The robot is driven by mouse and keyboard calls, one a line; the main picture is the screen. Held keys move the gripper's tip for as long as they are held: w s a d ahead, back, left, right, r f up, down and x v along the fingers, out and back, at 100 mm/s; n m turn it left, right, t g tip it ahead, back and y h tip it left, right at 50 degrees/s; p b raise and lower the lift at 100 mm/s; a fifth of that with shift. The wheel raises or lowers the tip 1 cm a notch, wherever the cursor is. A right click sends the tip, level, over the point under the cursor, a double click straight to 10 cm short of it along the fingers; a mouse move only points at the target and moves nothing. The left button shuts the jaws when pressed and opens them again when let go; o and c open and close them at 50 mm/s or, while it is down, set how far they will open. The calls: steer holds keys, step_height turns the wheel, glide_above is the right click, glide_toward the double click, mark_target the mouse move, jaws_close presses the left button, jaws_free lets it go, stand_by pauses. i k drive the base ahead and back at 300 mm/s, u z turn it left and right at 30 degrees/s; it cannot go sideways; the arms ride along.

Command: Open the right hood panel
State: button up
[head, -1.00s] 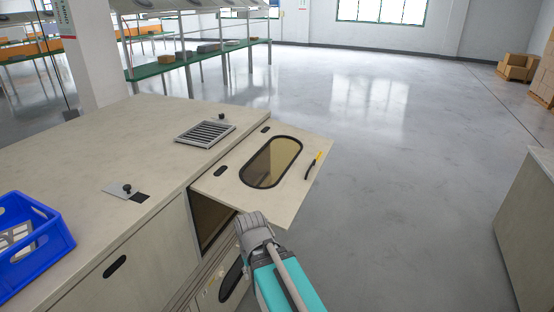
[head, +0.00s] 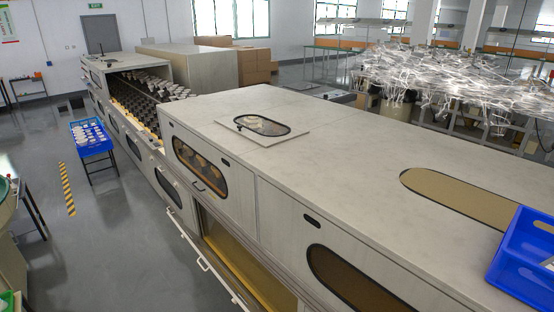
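A long pale machine housing fills the middle and right of the head view. Its front has a closed-looking panel (head: 213,172) with a dark oval window and a handle, and another panel (head: 283,236) with an oval window at the lower right. A flat panel with a small oval window (head: 290,133) lies on the top. A larger brown window (head: 450,196) is set in the top at the right. I cannot tell which is the right hood panel. My gripper is out of view.
A blue crate (head: 515,284) sits on the top at the right edge. The far section (head: 137,90) is open, showing rows of bulbs. A blue tray stand (head: 92,146) with white items stands at the left. Grey floor beside it is free.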

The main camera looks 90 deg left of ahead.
mark_target(239, 203)
steer(key=u, duration=3.8)
steer(key=i, duration=0.75)
steer(key=u, duration=0.45)
